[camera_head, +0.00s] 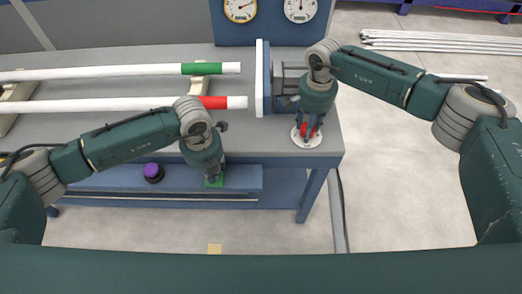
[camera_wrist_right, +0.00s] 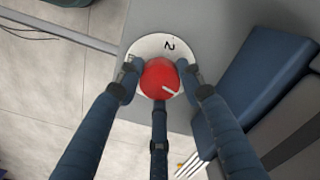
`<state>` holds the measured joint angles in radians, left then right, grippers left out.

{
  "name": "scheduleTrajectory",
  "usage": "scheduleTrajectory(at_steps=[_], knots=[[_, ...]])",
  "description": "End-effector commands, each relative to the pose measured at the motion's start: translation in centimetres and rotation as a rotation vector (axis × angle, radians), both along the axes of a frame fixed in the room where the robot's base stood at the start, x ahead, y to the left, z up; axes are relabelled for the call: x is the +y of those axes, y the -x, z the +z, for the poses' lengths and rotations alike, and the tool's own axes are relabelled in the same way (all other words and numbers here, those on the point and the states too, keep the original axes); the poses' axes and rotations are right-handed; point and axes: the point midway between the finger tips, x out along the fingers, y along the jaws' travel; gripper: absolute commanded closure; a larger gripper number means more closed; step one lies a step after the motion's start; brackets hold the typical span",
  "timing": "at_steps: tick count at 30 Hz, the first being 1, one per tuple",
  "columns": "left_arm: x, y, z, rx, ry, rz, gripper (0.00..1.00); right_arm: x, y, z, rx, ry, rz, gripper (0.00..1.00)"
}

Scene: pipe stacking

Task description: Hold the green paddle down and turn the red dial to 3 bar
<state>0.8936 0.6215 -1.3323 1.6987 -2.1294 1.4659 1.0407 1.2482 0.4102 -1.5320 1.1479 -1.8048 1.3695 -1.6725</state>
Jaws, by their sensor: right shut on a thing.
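The red dial (camera_head: 306,130) sits on a round white plate at the table's right front corner. My right gripper (camera_head: 308,126) is shut on it from above. In the right wrist view the red dial (camera_wrist_right: 158,80) is between the fingers, its white mark at its lower right side. The white plate (camera_wrist_right: 150,45) shows a 2 at its top; other figures are largely hidden. My left gripper (camera_head: 212,174) points down at the green paddle (camera_head: 214,182) on the blue front ledge. It covers most of the paddle; its fingers and any contact are hard to make out.
Two gauges (camera_head: 240,8) (camera_head: 300,8) stand on a blue panel at the back. White pipes with a green band (camera_head: 200,69) and a red band (camera_head: 213,102) lie at left. A blue-white upright plate (camera_head: 262,78) stands left of my right gripper. A purple knob (camera_head: 153,171) sits on the ledge.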

Motion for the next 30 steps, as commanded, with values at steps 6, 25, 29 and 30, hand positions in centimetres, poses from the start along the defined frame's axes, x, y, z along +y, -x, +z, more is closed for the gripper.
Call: scheduleTrajectory(at_steps=[6, 25, 29, 30], knots=[[0.0, 0.0, -0.1, 0.000, 0.001, 0.000, 1.00, -0.1, -0.5, 0.3, -0.013, 0.000, 0.144, 0.84], [0.0, 0.0, 2.9, -0.002, 0.001, -0.001, 1.00, -0.1, -0.5, 0.3, -0.014, 0.001, 0.141, 0.84], [0.0, 0.0, 3.8, 0.000, 0.001, -0.001, 1.00, -0.1, -0.5, 0.3, -0.015, 0.001, 0.140, 0.84], [0.0, 0.0, 4.0, 0.001, 0.000, -0.001, 1.00, -0.1, -0.5, 0.3, -0.015, 0.001, 0.140, 0.84]])
